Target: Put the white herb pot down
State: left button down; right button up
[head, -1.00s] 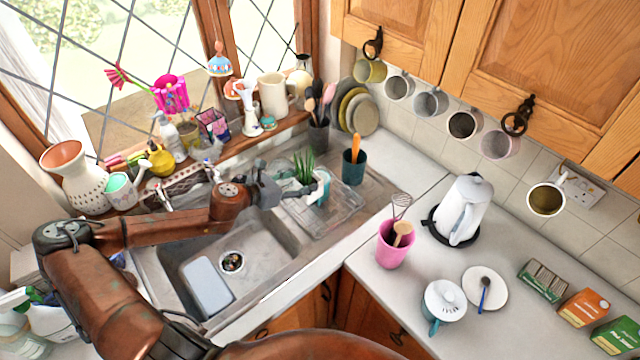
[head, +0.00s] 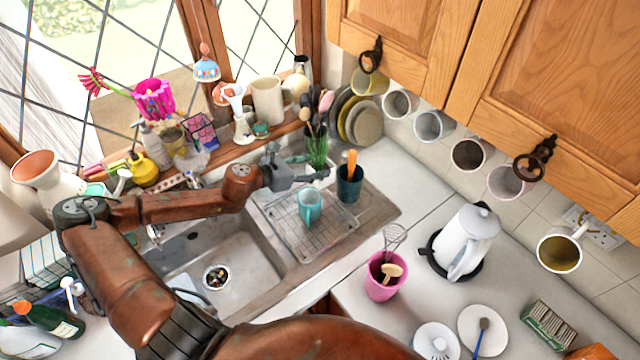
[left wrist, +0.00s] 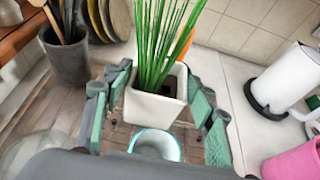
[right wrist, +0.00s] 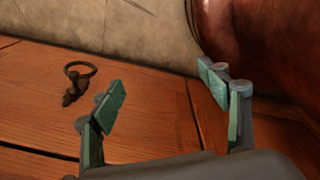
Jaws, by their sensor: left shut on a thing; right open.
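The white herb pot (left wrist: 157,108), with tall green leaves, stands between the two finger pads of my left gripper (left wrist: 160,100) in the left wrist view. The gripper is shut on it and the pot looks upright. In the head view the herb leaves (head: 317,150) rise beside my left gripper (head: 306,172), behind the wire rack; the pot itself is mostly hidden by the fingers. I cannot tell if its base touches the surface. My right gripper (right wrist: 165,92) is open and empty, near wooden cabinet fronts.
A teal mug (head: 309,206) stands on the wire drying rack (head: 338,226). A dark teal utensil pot (head: 349,186) is close on the right of the herb pot. A dark pot with utensils (left wrist: 68,62) stands behind. The sink (head: 215,255) is in front. Worktop right of the drainer is partly clear.

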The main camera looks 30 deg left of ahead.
pick_arm(q)
jog(key=w+a+f, duration=0.2)
jog(key=w+f, duration=0.2)
jog(key=w+a+f+p, duration=0.1)
jog(key=w+a+f, duration=0.1)
jog(key=w+f, duration=0.1)
jog(key=w+a+f, duration=0.1)
jog(key=w+f, duration=0.3)
jog(key=w, duration=0.1)
jog(key=shift+a+f, duration=0.35)
jog(key=shift+a, duration=0.05)
jog(key=shift+a+f, duration=0.1)
jog(key=shift+f, duration=0.35)
pick_arm(e)
jog(key=shift+s+r, duration=0.65)
jog(key=shift+r, duration=0.1)
jog(key=shift+f, duration=0.1)
pick_arm(q)
jog(key=c, duration=0.9)
grip_release()
jog(key=shift+f, duration=0.15)
jog(key=shift+o, duration=0.2)
